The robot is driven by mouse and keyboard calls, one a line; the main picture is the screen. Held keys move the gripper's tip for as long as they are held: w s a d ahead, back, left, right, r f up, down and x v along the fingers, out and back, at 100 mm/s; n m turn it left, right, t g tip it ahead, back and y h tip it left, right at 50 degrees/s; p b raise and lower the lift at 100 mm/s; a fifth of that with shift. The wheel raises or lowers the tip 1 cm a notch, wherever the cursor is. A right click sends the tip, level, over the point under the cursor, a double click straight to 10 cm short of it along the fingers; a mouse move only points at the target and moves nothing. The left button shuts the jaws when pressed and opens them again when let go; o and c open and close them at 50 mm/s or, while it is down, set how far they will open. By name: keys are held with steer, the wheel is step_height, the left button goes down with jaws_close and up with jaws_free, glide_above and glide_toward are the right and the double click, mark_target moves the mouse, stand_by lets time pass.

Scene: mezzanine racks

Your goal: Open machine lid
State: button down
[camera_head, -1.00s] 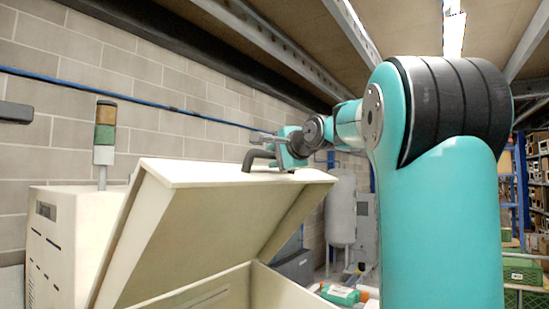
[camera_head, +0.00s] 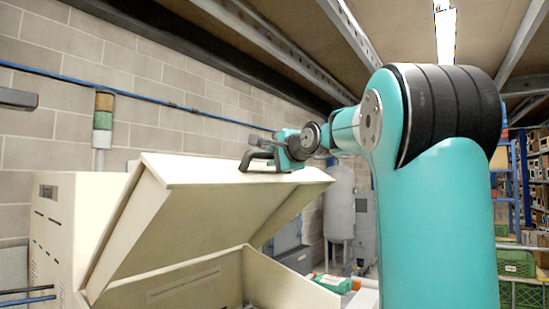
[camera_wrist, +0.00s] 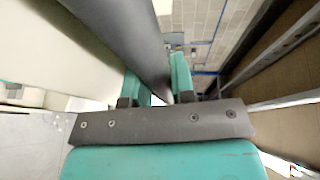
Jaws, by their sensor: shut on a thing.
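The machine (camera_head: 60,235) is a cream box at the lower left in the head view. Its lid (camera_head: 225,205) is raised and tilted, with the inside of the box showing below it. A dark bar handle (camera_head: 260,158) stands on the lid's upper edge. My gripper (camera_head: 280,152) is at this handle, with the arm reaching in from the right. In the wrist view the teal fingers of my gripper (camera_wrist: 158,85) are on both sides of the dark handle bar (camera_wrist: 125,35), shut on it. The far end of the handle is cut off in the wrist view.
A signal light (camera_head: 103,118) stands behind the machine by the block wall (camera_head: 200,110). A grey tank (camera_head: 341,205) is behind to the right. Green crates (camera_head: 517,265) and shelves (camera_head: 535,190) are at the far right. A green and orange item (camera_head: 333,283) lies beside the machine.

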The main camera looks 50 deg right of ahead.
steer(key=shift+a, duration=0.1)
steer(key=c, duration=1.3)
jaws_free()
steer(key=shift+o, duration=0.2)
steer(key=shift+s, duration=0.1)
steer(key=shift+s, duration=0.35)
steer(key=b+v, duration=0.4)
steer(key=v, duration=1.2)
steer(key=shift+s+a, duration=0.15)
steer(key=shift+s, duration=0.05)
steer(key=shift+r, duration=0.15)
